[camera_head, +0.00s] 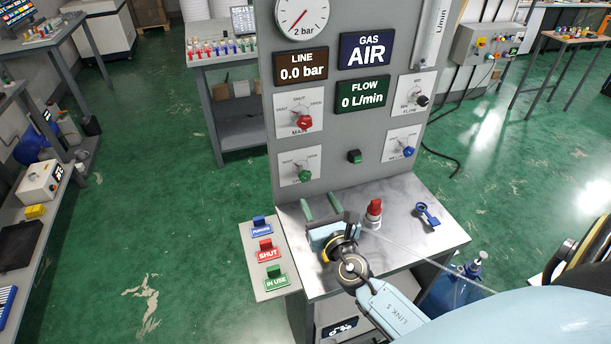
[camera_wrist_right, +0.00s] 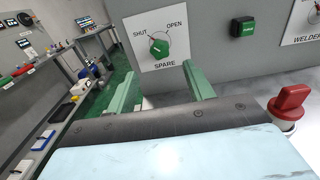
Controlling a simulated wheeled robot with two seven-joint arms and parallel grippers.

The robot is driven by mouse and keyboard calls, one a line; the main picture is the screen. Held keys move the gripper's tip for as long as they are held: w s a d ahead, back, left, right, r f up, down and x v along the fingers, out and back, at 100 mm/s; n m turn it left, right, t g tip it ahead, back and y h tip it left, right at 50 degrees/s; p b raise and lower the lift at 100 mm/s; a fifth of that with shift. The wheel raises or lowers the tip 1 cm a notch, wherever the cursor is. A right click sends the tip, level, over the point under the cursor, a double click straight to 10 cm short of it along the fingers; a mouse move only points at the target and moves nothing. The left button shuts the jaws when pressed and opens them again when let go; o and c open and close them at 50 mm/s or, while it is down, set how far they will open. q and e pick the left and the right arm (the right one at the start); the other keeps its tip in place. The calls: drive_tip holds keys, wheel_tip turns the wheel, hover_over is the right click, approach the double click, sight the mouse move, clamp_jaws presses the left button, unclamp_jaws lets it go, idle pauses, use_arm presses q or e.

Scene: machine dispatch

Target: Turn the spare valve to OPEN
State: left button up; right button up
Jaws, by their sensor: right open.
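The spare valve is a green knob (camera_head: 305,175) on a white plate low on the left of the grey panel. It also shows in the right wrist view (camera_wrist_right: 159,48), with SHUT at upper left, OPEN at upper right and SPARE below. My right gripper (camera_head: 320,206) has two green fingers, spread apart and empty, in front of and below the knob. The fingers also frame the area under the plate in the wrist view (camera_wrist_right: 163,88). They do not touch the knob. My left gripper is out of view.
A red-topped valve (camera_head: 374,212) stands on the metal bench (camera_head: 400,240), right of my gripper, with a blue key-like part (camera_head: 427,214) beyond. The red MAIN knob (camera_head: 304,122) is above. A side shelf (camera_head: 251,284) holds blue, red and green tags.

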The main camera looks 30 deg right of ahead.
sight(306, 178)
drive_tip(key=x, duration=1)
drive_tip(key=shift+w+d, duration=0.1)
drive_tip(key=shift+w, duration=0.05)
drive_tip(key=shift+c, duration=0.4)
drive_tip(key=c, duration=0.9)
